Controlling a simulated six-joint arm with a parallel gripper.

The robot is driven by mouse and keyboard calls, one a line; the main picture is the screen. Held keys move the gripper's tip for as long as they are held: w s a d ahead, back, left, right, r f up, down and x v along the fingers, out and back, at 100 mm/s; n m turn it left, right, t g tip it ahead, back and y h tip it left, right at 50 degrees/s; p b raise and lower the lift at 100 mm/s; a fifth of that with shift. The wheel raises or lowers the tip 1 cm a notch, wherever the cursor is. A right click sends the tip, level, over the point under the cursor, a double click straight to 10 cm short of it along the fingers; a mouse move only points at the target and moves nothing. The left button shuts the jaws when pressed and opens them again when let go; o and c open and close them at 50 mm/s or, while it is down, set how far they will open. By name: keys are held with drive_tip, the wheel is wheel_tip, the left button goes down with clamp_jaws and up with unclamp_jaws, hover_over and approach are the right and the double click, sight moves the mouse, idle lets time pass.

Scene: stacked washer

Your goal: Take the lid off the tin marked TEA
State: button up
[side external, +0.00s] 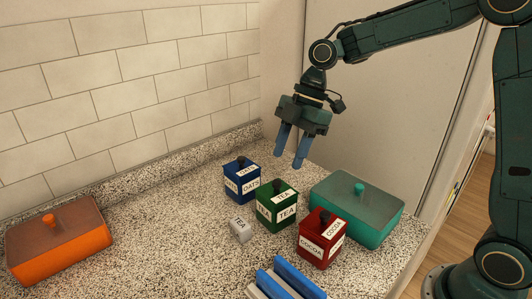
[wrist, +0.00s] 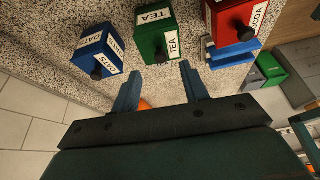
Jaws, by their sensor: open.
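The green tin marked TEA (side external: 264,210) stands upright on the counter between a blue tin and a red tin. Its lid with a black knob (side external: 277,187) is on it. In the wrist view the green tin (wrist: 151,22) is at the top centre, its knob (wrist: 161,56) towards the fingers. My gripper (side external: 288,161) is open and empty, pointing down above and slightly behind the tins. In the wrist view my gripper's two blue fingers (wrist: 160,68) are spread apart, with the tin's knob near the line between them. Neither finger appears to touch the tin.
A blue tin (side external: 233,190), seemingly marked OATS, and a red COCOA tin (side external: 308,254) flank the green one.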

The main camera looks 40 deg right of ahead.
sight(278, 181)
drive_tip(key=shift+a+f, duration=0.2)
drive_tip(key=shift+f, duration=0.35)
drive_tip(key=shift+f, duration=0.1)
drive_tip(key=shift+a+x, duration=0.1)
drive_tip(key=shift+x, duration=1.15)
drive_tip(key=shift+a+x, duration=0.15)
drive_tip(key=shift+x, duration=1.1)
drive_tip(key=shift+c, duration=0.3)
clamp_jaws()
